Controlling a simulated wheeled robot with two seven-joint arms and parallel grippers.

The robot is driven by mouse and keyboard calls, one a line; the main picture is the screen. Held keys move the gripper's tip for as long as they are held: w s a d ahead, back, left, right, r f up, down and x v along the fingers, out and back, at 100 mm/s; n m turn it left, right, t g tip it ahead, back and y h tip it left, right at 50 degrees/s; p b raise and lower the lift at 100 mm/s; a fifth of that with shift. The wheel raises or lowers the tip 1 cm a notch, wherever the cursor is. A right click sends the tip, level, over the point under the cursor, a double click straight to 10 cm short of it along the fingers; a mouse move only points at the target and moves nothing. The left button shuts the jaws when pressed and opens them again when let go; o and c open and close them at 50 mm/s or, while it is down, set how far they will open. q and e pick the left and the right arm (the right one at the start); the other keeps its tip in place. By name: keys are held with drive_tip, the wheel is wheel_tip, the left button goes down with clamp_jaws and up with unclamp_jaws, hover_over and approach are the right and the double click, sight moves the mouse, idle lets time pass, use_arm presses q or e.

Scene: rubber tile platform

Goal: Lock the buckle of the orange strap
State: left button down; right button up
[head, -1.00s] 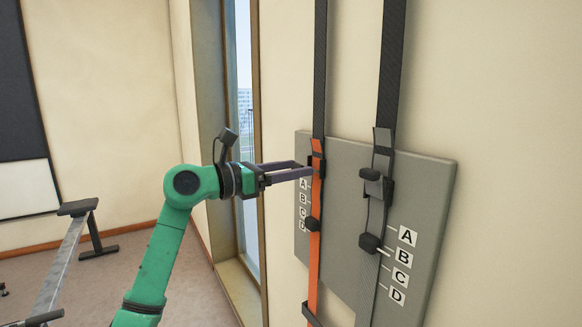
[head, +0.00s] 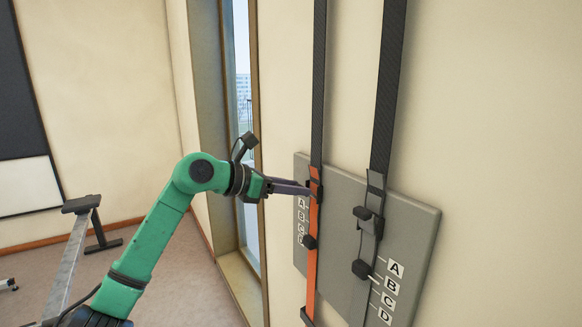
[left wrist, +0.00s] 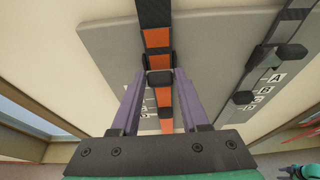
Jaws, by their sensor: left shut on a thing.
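The orange strap (head: 312,262) hangs down the wall panel, below a dark webbing strap. Its black buckle (head: 316,187) sits near the panel's upper left. My left gripper (head: 309,190) reaches it from the left with its purple-grey fingers. In the left wrist view, the left gripper (left wrist: 160,76) has one finger on each side of the buckle (left wrist: 159,77), shut on it. The orange strap (left wrist: 157,39) runs above and below the buckle there. The fingers partly hide the buckle in the head view, and I cannot tell whether its lever is closed.
The grey panel (head: 410,215) carries a second, grey strap (head: 350,278) with a black buckle (head: 369,219) to the right. Letter labels (head: 387,295) stand beside the straps. A window (head: 243,100) is behind my left arm. A metal stand (head: 72,245) is at far left.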

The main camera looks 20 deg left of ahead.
sight(299, 185)
use_arm(q)
drive_tip(key=p, duration=0.1)
drive_tip(key=r+g+y+p, duration=0.1)
drive_tip(key=p, duration=0.1)
drive_tip(key=r+g+p, duration=0.1)
drive_tip(key=p, duration=0.1)
drive_tip(key=shift+w+d+r+y, duration=0.15)
drive_tip(key=shift+w+d+y, duration=0.15)
drive_tip(key=shift+w+y, duration=0.1)
drive_tip(key=shift+w+d+g+y+p, duration=0.15)
drive_tip(key=shift+g+y+p, duration=0.25)
drive_tip(key=shift+g, duration=0.2)
drive_tip(key=shift+w+d+g+y, duration=0.3)
drive_tip(key=shift+g+y, duration=0.3)
drive_tip(key=shift+g, duration=0.1)
use_arm(e)
wheel_tip(299, 185, up, 8)
use_arm(q)
drive_tip(key=shift+c, duration=2.4)
unclamp_jaws()
drive_tip(key=shift+w, duration=0.1)
